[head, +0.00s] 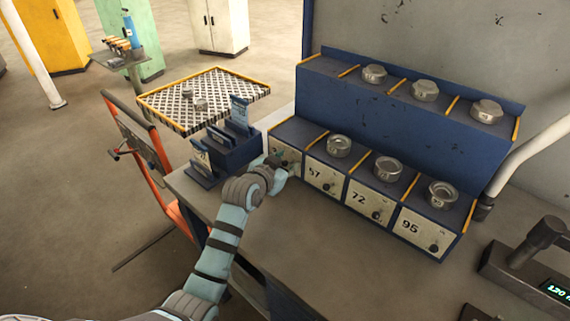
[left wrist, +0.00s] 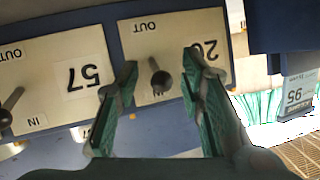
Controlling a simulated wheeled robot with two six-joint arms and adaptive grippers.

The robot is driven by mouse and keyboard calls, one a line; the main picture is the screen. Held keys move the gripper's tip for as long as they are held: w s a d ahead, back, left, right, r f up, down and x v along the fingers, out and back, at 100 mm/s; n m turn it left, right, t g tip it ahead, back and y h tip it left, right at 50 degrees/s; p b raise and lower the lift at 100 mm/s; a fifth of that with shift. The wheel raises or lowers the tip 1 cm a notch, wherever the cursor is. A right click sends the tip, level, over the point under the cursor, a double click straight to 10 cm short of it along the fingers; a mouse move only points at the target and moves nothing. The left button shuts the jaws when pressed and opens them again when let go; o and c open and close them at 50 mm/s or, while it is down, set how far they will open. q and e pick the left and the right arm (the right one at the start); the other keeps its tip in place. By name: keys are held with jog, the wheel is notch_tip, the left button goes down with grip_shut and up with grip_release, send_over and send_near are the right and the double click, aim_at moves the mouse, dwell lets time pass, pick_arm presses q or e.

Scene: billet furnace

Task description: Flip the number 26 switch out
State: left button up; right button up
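The number 26 panel (head: 284,151) is the leftmost on the front row of the blue rack, and my left gripper (head: 288,168) covers most of it in the head view. In the left wrist view the picture is upside down, and the 26 panel (left wrist: 143,55) shows OUT at the top and IN at the bottom, its number partly hidden by a finger. Its dark switch (left wrist: 160,80) stands between the two fingers of my open left gripper (left wrist: 159,68). I see a gap on both sides of the switch. My right gripper is not in view.
Panels 57 (head: 325,176), 72 (head: 368,203) and 95 (head: 424,230) continue to the right, with round metal pieces on top. A blue card holder (head: 233,152) stands left of the rack. The grey tabletop in front (head: 330,245) is largely clear.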

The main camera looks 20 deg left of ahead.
pick_arm(q)
jog(key=shift+w, duration=0.1)
grip_shut()
jog(key=f+t+b, duration=0.1)
jog(key=t+b, duration=0.1)
jog(key=b, duration=0.2)
jog(key=shift+a+f+h, duration=0.1)
jog(key=shift+f+h, duration=0.2)
jog(key=shift+f, duration=0.05)
jog(key=shift+s+r+n+b, duration=0.1)
jog(key=shift+s+n+b, duration=0.1)
jog(key=shift+n+b, duration=0.15)
jog(key=shift+r+t, duration=0.2)
jog(key=shift+t, duration=0.1)
jog(key=shift+o, duration=0.7)
grip_release()
jog(key=s, duration=0.4)
jog(key=s+a+r, duration=0.1)
jog(key=s, duration=0.6)
jog(key=shift+s+a+r, duration=0.2)
jog(key=shift+s+r, duration=0.2)
